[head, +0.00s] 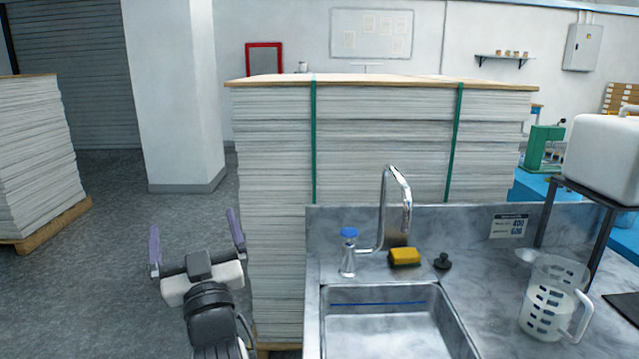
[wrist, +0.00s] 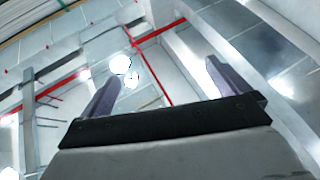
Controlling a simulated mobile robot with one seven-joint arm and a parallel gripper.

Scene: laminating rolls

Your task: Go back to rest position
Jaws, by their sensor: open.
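My gripper (head: 196,241) is in the lower left of the head view, raised with its two purple fingers pointing up and spread apart. It is open and nothing is between the fingers. It is left of the sink counter, in front of the floor and beside the tall paper stack. In the wrist view my gripper (wrist: 158,90) also shows open and empty, with the ceiling and its red pipes (wrist: 150,68) behind it.
The sink (head: 385,300) has a tap (head: 385,215), a yellow sponge (head: 404,257) and a black plug (head: 442,261). A clear jug (head: 550,295) stands on the counter at right. A strapped paper stack (head: 385,135) rises behind; another stack (head: 35,155) is far left. Floor (head: 110,240) between is clear.

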